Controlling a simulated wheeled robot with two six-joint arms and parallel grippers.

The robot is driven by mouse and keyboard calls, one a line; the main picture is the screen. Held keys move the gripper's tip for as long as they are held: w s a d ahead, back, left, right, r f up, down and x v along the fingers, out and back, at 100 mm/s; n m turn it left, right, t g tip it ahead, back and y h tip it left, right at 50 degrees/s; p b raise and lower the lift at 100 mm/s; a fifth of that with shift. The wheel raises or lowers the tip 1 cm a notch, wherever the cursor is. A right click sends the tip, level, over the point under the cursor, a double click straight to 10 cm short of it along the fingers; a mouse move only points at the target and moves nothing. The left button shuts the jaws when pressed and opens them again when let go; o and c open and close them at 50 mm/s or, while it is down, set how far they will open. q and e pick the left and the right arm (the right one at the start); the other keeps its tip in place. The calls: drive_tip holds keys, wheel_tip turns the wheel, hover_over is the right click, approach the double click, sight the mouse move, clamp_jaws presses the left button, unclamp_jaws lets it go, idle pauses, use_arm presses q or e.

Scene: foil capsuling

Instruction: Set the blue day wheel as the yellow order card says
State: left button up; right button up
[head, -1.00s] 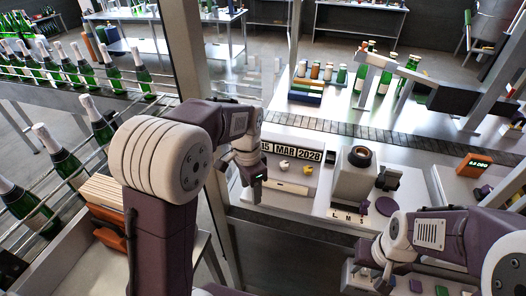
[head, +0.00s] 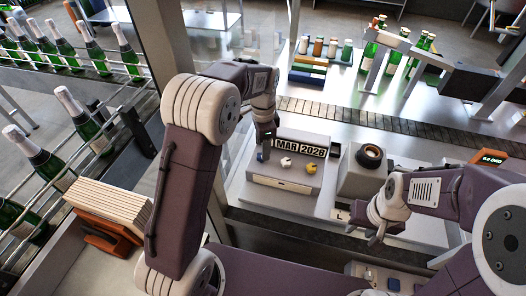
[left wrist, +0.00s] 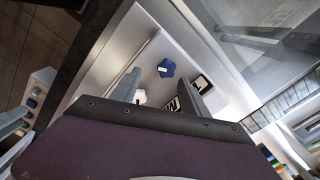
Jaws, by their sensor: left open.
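The blue day wheel (left wrist: 166,68) shows in the left wrist view as a lobed knob on a pale panel, ahead of my open left gripper (left wrist: 162,88) and apart from its fingers. In the head view my left gripper (head: 265,148) is over the left end of the date box (head: 285,184) and hides the day window. A white wheel (head: 286,162) and a yellow wheel (head: 311,168) sit on the box. My right gripper (head: 366,230) is open and empty at the front right. I cannot make out a yellow order card.
A grey block with a dark round opening (head: 369,156) stands right of the date box. An orange display (head: 490,159) is farther right. A conveyor (head: 400,131) runs behind. Green bottles (head: 45,160) and a stack of pale boards (head: 112,198) are at left.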

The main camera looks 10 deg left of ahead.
use_arm(q)
drive_tip(key=f, duration=0.1)
drive_tip(key=w+f, duration=0.1)
drive_tip(key=f, duration=0.1)
drive_tip(key=w+f, duration=0.1)
drive_tip(key=f, duration=0.1)
drive_tip(key=shift+a, duration=0.4)
drive_tip(key=shift+s+d+f, duration=0.1)
drive_tip(key=shift+s, duration=0.1)
drive_tip(key=shift+s+d+r, duration=0.15)
drive_tip(key=shift+s+r, duration=0.05)
drive_tip(key=shift+s, duration=0.2)
drive_tip(key=shift+w+f, duration=0.15)
drive_tip(key=shift+w, duration=0.05)
clamp_jaws()
use_arm(e)
drive_tip(key=shift+w+a+r, duration=0.2)
drive_tip(key=shift+w+r, duration=0.05)
drive_tip(key=shift+w, duration=0.35)
